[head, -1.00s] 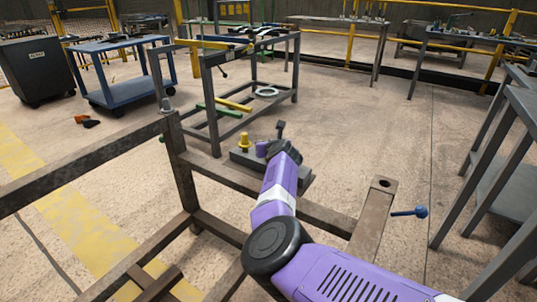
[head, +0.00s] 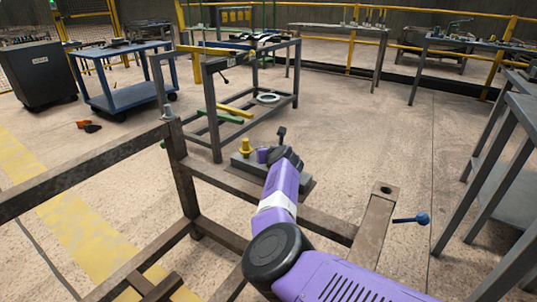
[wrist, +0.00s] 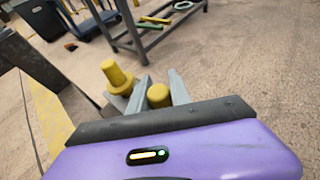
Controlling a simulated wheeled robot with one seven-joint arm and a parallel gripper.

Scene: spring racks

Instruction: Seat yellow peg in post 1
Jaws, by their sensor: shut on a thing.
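My gripper (wrist: 158,90) is shut on a yellow peg (wrist: 158,97), whose rounded top shows between the two grey fingers in the wrist view. In the head view the fingers and the held peg are hidden behind my purple wrist. A second yellow, stepped peg (head: 246,147) stands upright on the left part of a grey block (head: 241,163). It also shows in the wrist view (wrist: 117,76), left of my fingers and apart from them. I cannot tell whether the held peg touches the block. No post bears a readable number.
The block rests on a brown metal frame (head: 215,180). A grey fitting (head: 168,113) tops its left corner. A grey rack (head: 216,130) with yellow and green bars stands behind.

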